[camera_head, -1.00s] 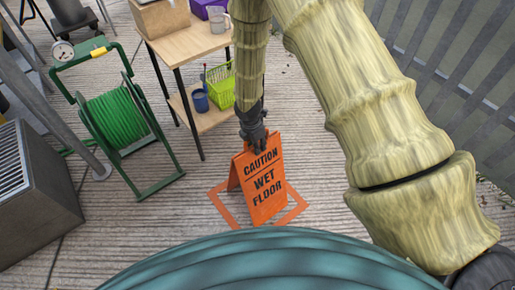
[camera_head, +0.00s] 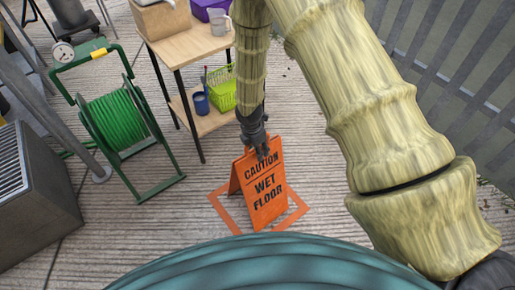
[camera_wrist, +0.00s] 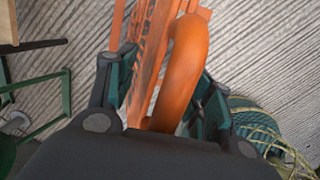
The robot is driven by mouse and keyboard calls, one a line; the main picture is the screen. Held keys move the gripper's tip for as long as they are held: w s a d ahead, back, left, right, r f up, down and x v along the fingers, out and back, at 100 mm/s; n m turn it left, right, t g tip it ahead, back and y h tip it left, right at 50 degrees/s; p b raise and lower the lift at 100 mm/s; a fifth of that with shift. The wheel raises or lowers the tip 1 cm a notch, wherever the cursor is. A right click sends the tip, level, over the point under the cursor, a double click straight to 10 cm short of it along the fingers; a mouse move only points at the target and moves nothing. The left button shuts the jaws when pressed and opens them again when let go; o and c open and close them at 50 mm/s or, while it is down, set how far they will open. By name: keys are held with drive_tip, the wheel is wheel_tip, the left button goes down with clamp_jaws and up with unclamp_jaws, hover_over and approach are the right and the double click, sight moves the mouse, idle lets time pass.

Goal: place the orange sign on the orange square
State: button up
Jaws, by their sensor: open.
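The orange sign (camera_head: 265,194), lettered "CAUTION WET FLOOR", stands upright as an A-frame on the ground. It stands within the orange square outline (camera_head: 225,212), whose edges show to its left and right; the sign hides part of the outline. My gripper (camera_head: 262,152) is at the sign's top edge. In the wrist view the orange sign (camera_wrist: 150,60) and its rounded top handle (camera_wrist: 188,60) lie between the spread fingers of my gripper (camera_wrist: 165,105). The gripper is open. I cannot tell whether a finger touches the sign.
A green hose reel (camera_head: 120,120) stands to the left, near a grey box (camera_head: 35,195). A wooden table (camera_head: 195,45) with a lower shelf holding a blue mug (camera_head: 201,103) and green basket (camera_head: 222,88) is behind. A grey fence (camera_head: 450,70) is at right.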

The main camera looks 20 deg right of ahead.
drive_tip(key=r, duration=0.4)
drive_tip(key=a+r+p, duration=0.1)
drive_tip(key=r, duration=0.7)
drive_tip(key=shift+s+a+p, duration=0.3)
drive_tip(key=shift+s+a, duration=0.05)
